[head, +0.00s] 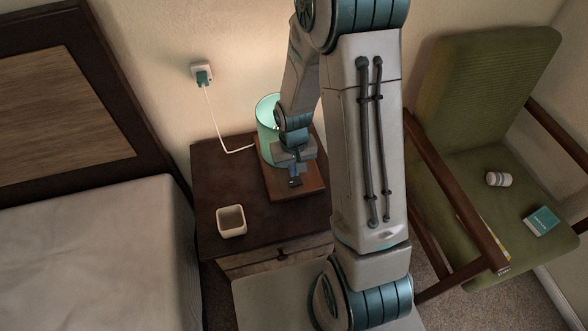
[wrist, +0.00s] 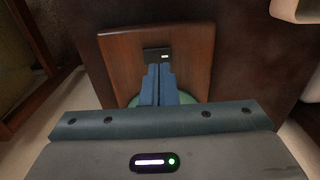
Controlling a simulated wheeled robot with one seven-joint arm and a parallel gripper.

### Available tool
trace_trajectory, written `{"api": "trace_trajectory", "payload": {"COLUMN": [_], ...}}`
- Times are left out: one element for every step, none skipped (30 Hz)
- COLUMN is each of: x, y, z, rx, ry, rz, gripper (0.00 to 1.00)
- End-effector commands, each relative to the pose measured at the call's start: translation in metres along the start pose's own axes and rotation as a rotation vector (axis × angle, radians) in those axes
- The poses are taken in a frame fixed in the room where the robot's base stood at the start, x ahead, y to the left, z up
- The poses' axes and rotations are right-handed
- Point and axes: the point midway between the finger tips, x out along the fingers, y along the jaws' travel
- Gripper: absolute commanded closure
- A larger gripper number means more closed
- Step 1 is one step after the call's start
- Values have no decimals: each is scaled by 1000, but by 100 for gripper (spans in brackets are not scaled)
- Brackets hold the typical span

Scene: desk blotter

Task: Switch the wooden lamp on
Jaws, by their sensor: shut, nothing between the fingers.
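The wooden lamp has a flat wooden base (head: 311,180) and a pale teal shade (head: 267,118), partly hidden by my arm. The shade glows inside and the wall behind it is lit. In the wrist view the base (wrist: 190,45) carries a small dark switch plate (wrist: 157,53) with a light mark on it. My gripper (head: 295,180) is over the front of the base, pointing down. In the wrist view its blue fingers (wrist: 159,72) are shut and empty, their tips right at the switch plate. I cannot tell whether they touch it.
The lamp stands on a dark nightstand (head: 213,172) with a square white cup (head: 231,221) at its front left. A white cord runs to a wall plug (head: 202,74). A bed (head: 90,255) is at left. A green armchair (head: 490,90) at right holds a white bottle (head: 498,179) and a teal box (head: 542,221).

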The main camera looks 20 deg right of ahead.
Motion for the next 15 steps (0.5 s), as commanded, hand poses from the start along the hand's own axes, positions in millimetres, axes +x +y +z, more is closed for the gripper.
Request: {"api": "trace_trajectory", "payload": {"x": [-14,-20,-28,-35,-41,-49,-54,-60,-67,-72,-76,-82,-85,-88,-91], "y": [0,0,0,0,0,1,0,0,0,0,0,0,0,0,0], "z": [-1,-2,-1,-1,-1,-1,-1,-1,-1,-1,-1,-1,-1,-1,-1], "rx": [1,1,2,2,3,2,2,1,1,1,1,1,1,1,1], "ry": [6,7,7,6,7,5,6,5,6,4,5,4,4,4,3], "rz": [0,0,0,0,0,0,0,0,0,0,0,0,0,0,0], "gripper": [100,100,100,100,100,100,100,100,100,100,100,100,100,100,100]}}
